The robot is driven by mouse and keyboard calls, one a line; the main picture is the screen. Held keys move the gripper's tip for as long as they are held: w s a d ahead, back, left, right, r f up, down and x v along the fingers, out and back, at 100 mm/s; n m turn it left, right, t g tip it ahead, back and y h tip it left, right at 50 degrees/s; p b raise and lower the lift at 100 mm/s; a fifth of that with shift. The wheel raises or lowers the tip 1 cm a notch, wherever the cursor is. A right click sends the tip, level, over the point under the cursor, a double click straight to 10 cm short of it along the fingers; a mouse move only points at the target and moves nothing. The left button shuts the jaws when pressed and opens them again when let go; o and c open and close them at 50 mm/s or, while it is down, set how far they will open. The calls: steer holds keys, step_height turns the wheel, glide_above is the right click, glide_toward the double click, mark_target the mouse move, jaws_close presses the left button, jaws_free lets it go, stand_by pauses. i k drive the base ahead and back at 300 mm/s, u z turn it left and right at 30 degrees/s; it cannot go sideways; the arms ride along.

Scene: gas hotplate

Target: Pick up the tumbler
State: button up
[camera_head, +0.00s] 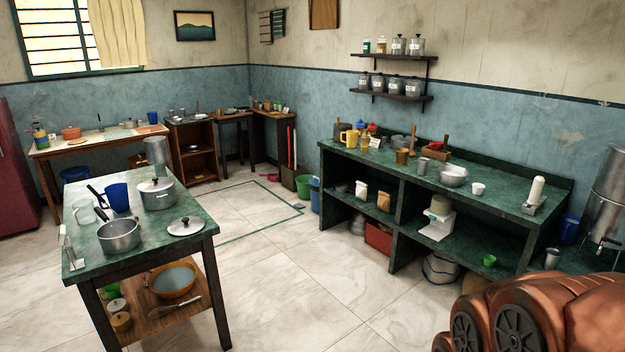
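Several cup-like vessels could be the tumbler, and I cannot tell which one is meant. A small grey metal tumbler (422,166) stands upright on the long green counter (480,199). A steel cup (552,258) stands lower, at the far right. A clear glass vessel (83,211) stands on the green table (150,239) at the left, partly behind a saucepan handle. My gripper is not in view, so whether it is open or shut does not show.
The green table also holds a saucepan (119,236), a lidded pot (157,194), a blue mug (116,197) and a loose lid (186,226). The counter holds a white bowl (453,178) and a white cup (478,188). The tiled floor (300,275) between table and counter is clear.

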mark_target(423, 163)
steer(key=u, duration=0.4)
steer(key=i, duration=1.9)
steer(key=z, duration=0.45)
steer(key=i, duration=2)
steer(key=z, duration=0.8)
steer(key=i, duration=0.35)
steer(key=z, duration=0.2)
